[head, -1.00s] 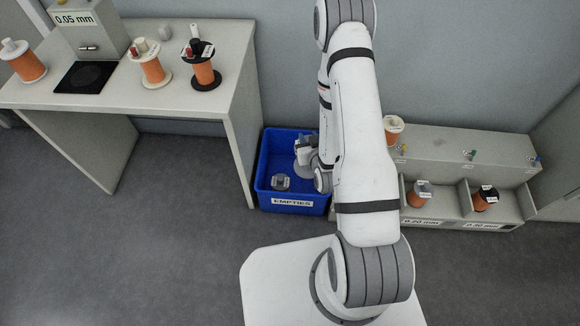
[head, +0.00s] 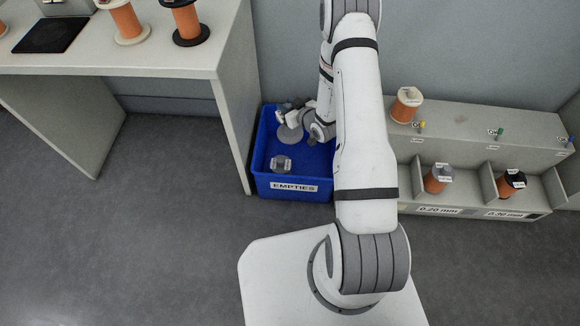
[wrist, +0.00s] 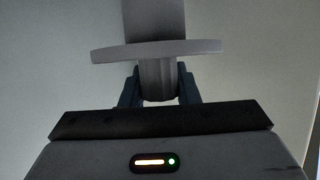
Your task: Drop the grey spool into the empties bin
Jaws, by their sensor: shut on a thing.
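The grey spool (wrist: 157,50) fills the top middle of the wrist view, with its wide flange across the picture. My gripper (wrist: 158,88) is shut on the spool's narrow lower part, with one dark finger on each side. In the head view the grey spool (head: 290,133) shows as a grey disc over the back of the blue empties bin (head: 292,197). My gripper (head: 308,115) is beside it, partly hidden by my arm. Its height above the bin floor is hard to tell.
Another grey spool (head: 281,164) lies in the bin's front left. A table (head: 140,60) with orange spools stands left of the bin. A low shelf unit (head: 470,120) with spools stands to the right. The grey floor in front is clear.

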